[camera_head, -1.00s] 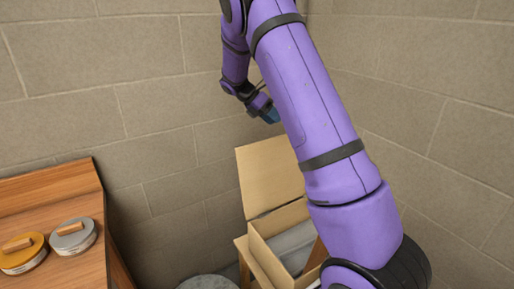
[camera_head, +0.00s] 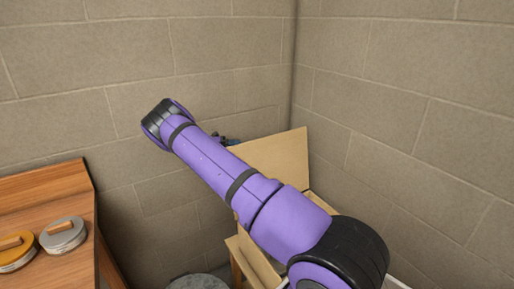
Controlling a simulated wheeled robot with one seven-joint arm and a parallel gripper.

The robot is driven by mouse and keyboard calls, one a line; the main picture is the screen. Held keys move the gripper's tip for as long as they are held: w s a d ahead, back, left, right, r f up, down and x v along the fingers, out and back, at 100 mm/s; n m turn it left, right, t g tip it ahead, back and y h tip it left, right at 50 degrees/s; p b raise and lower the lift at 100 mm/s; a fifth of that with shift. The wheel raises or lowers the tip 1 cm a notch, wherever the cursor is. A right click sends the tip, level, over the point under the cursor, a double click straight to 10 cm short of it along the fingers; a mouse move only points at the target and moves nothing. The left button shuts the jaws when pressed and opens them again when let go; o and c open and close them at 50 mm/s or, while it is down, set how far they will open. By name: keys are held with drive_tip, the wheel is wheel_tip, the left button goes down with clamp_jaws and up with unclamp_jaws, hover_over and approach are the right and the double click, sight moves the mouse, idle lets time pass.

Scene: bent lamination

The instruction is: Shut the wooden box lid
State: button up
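The wooden box lid (camera_head: 275,152) stands raised, with its pale panel leaning up from the back of the box against the corner of the room. The wooden box (camera_head: 262,264) sits low behind my purple arm, which hides most of its body and opening. My gripper (camera_head: 228,141) is mostly hidden behind my forearm. Only a small dark part shows, by the lid's upper left edge in the picture. I cannot tell whether it touches the lid or whether its fingers are open.
The box rests on a small wooden stand (camera_head: 236,270). A grey round object (camera_head: 198,282) sits at the bottom. Block walls (camera_head: 400,110) close in behind and to the right.

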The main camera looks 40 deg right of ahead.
sight(261, 146)
drive_tip(key=x, duration=1)
drive_tip(key=shift+s+d, duration=0.2)
drive_tip(key=shift+d, duration=0.15)
clamp_jaws()
